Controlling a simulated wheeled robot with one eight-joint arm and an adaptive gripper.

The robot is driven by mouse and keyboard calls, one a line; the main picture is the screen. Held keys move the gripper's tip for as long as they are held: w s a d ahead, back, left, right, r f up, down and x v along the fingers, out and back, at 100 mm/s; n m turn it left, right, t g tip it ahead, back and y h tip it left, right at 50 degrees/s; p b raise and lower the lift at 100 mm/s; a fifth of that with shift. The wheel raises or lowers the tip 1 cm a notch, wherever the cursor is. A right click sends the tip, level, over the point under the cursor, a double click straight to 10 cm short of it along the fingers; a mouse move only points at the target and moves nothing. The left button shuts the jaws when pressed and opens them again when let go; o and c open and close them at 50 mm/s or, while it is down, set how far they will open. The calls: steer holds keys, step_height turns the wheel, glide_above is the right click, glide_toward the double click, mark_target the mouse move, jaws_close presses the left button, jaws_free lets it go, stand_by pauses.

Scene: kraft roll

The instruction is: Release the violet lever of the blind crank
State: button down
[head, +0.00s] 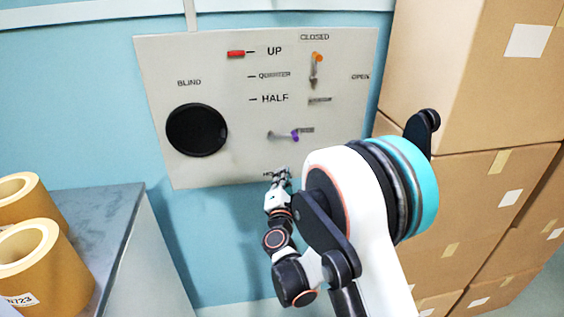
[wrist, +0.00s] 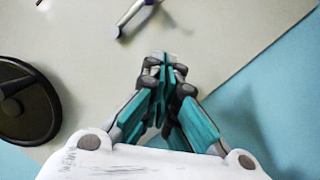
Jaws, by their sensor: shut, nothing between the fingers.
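The violet lever (head: 295,135) is on the white panel (head: 215,75), right of the black blind crank disc (head: 197,130). It has a grey shaft lying nearly level and a violet tip at its right end. In the wrist view the lever's grey shaft (wrist: 133,15) shows at the top edge, with only part of the violet in frame. My gripper (head: 281,174) is below the lever at the panel's lower part, apart from it. In the wrist view my gripper's teal fingers (wrist: 165,62) are closed together and empty.
An orange-tipped lever (head: 316,62) sits higher on the panel. A red marker (head: 236,54) is beside the word UP. Stacked cardboard boxes (head: 470,90) stand close on the right. A grey counter (head: 115,215) with brown paper rolls (head: 45,265) is at the left.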

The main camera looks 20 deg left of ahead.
steer(key=shift+v, duration=1.2)
steer(key=shift+d, duration=0.1)
